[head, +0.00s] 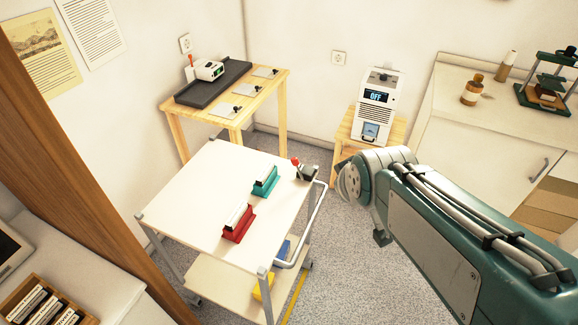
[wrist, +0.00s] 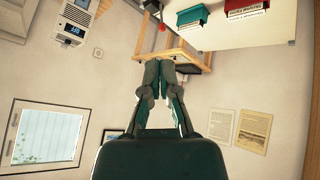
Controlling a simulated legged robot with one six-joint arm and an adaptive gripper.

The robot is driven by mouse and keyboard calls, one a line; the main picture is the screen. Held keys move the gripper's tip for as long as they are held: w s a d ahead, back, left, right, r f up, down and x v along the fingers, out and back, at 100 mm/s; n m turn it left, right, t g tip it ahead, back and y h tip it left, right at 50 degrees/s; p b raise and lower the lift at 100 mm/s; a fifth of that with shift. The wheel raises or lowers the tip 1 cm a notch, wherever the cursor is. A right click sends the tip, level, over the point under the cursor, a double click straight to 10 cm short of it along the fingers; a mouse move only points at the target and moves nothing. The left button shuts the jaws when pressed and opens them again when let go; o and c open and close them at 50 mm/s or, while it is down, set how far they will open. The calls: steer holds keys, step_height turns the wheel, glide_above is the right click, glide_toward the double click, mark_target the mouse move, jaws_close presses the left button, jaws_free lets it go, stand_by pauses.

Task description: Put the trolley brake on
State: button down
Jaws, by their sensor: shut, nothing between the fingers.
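The trolley (head: 185,200) stands in the middle of the head view, with a pale top, a lower shelf and a metal push handle (head: 318,225) on its right side. A dark lever block with a red knob (head: 296,161) sits at the top's far right corner, apparently the brake. The lever's angle is hard to read. My gripper (wrist: 159,63) is shut and empty in the wrist view, its fingertips together. The upside-down wrist view shows the trolley top (wrist: 240,36) at upper right. In the head view my arm hides the gripper, right of the trolley.
A teal holder (head: 265,182) and a red holder (head: 238,224) stand on the trolley top. A wooden table (head: 240,122) is behind it. A white device reading OFF (head: 378,95) stands on a wooden stool. A counter (head: 480,125) is at right. Grey floor lies between.

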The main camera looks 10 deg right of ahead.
steer(key=w+a+f+n+t+y, duration=0.1)
steer(key=w+a+f+n+t, duration=0.1)
steer(key=w+f+n, duration=0.5)
steer(key=w+a+f+n+t, duration=0.2)
steer(key=w+f+n, duration=0.1)
steer(key=w, duration=0.7)
steer(key=w+a+f+n+t+y, duration=0.1)
steer(key=f+n, duration=0.2)
steer(key=f, duration=0.1)
steer(key=w+a+f+n+t+y, duration=0.1)
steer(key=w+f+n, duration=0.1)
steer(key=f+n, duration=0.1)
steer(key=w+a+f+n+t+y, duration=0.1)
steer(key=a+f+n, duration=0.1)
steer(key=f, duration=0.4)
steer(key=shift+w+a+n, duration=0.1)
steer(key=shift+w+n, duration=0.1)
steer(key=shift+n, duration=0.3)
